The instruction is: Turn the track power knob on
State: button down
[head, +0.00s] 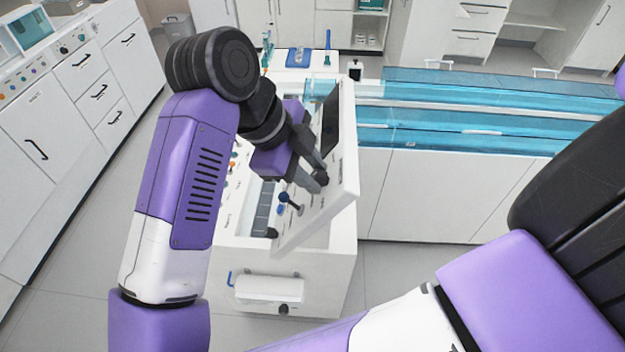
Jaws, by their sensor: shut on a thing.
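A white control panel (338,192) stands tilted on a white cabinet in the middle of the head view, seen nearly edge-on. My gripper (317,179) is at the panel's face, its dark fingers closed around a small dark knob (321,175). The fingers hide most of this knob, and its marking and setting cannot be read. A blue-tipped lever (285,198) stands out below and to the left of the gripper. A dark screen (332,120) sits on the panel above the gripper.
A long track with blue transparent covers (480,120) runs to the right behind the panel. A white cabinet (325,270) with a roll holder (270,289) is below. White drawers (95,90) line the left, with open grey floor (75,255) between.

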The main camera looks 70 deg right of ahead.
jog(key=m+h+b, duration=0.1)
jog(key=b, duration=0.2)
jog(key=f+m+h+b, duration=0.1)
jog(key=b, duration=0.3)
jog(key=m+h+b, duration=0.1)
jog(key=b, duration=0.2)
jog(key=shift+a+f, duration=0.15)
jog(key=shift+a, duration=0.1)
jog(key=m+h+b, duration=0.1)
jog(key=m+b, duration=0.1)
jog(key=b, duration=0.3)
jog(key=m+g+h+b, duration=0.1)
jog(key=m+b, duration=0.1)
jog(key=b, duration=0.3)
jog(key=shift+a+f+h, duration=0.15)
jog(key=shift+h, duration=0.25)
jog(key=m+b, duration=0.1)
jog(key=b, duration=0.2)
jog(key=m+g+h+b, duration=0.1)
jog(key=m+b, duration=0.1)
jog(key=b, duration=0.1)
jog(key=shift+w+h, duration=0.1)
jog(key=shift+h, duration=0.2)
jog(key=m+g+b, duration=0.1)
jog(key=b, duration=0.1)
jog(key=m+g+h+b, duration=0.1)
jog(key=m+b, duration=0.1)
jog(key=shift+r, duration=0.2)
jog(key=shift+w, duration=0.1)
